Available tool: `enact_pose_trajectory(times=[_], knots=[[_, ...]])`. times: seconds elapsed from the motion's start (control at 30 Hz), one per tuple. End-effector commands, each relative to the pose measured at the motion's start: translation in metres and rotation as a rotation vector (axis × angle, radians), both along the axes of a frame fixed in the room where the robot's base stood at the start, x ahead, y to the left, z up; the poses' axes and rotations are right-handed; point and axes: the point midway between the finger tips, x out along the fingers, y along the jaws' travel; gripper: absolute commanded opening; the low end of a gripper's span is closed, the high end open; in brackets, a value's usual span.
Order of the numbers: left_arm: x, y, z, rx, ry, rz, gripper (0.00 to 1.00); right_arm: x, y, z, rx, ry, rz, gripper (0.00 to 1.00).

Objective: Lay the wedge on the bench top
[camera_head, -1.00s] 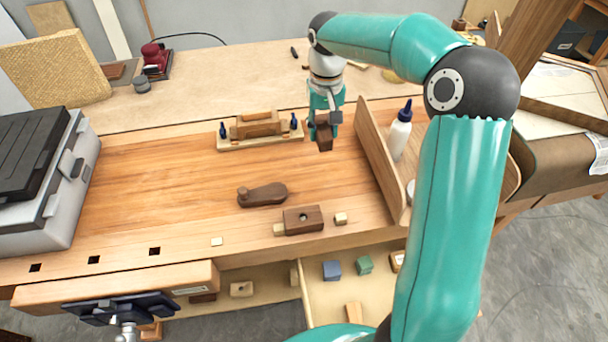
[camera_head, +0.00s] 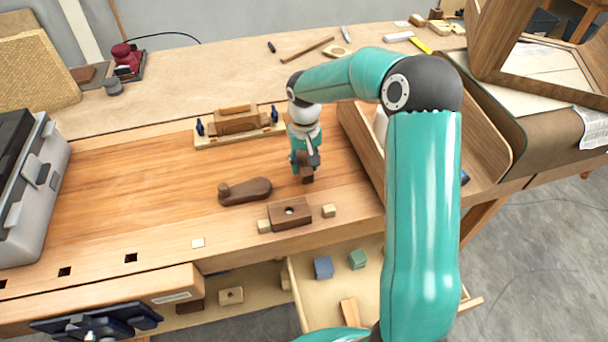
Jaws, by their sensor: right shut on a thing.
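My right gripper (camera_head: 306,164) points down over the right part of the bench top (camera_head: 130,200). It is shut on a small dark brown wooden piece, which I take to be the wedge (camera_head: 307,176). The piece hangs below the fingers, low over the wood. I cannot tell whether it touches the bench top, and its upper part is hidden by the fingers. My left gripper is not in view.
A dark wooden tool (camera_head: 246,191) and a holed block (camera_head: 290,213) lie left and in front of the gripper. A clamped form (camera_head: 238,122) stands behind. A wooden panel (camera_head: 362,150) stands to the right. The bench's left-middle is clear.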

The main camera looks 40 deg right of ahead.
Motion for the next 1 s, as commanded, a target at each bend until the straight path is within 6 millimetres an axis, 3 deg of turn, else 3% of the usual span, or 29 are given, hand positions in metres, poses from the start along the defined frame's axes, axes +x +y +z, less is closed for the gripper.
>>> enact_pose_trajectory(times=[0.03, 0.17, 0.57, 0.6, 0.7, 1.0], knots=[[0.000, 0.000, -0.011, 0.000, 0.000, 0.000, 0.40, 0.000, 0.000, -0.015, 0.001, 0.003, 0.000, 0.03], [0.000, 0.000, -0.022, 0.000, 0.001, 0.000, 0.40, 0.000, 0.000, -0.031, 0.001, 0.002, 0.001, 0.03], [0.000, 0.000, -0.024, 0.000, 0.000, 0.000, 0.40, 0.000, 0.000, -0.035, 0.000, 0.001, 0.001, 0.03], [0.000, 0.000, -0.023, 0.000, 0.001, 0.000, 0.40, 0.000, 0.000, -0.033, 0.000, 0.001, 0.001, 0.45], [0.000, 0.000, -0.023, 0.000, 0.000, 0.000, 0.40, 0.000, 0.000, -0.033, 0.000, 0.001, 0.001, 0.61], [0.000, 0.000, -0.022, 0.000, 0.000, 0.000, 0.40, 0.000, 0.000, -0.033, 0.000, 0.001, 0.001, 0.63]])
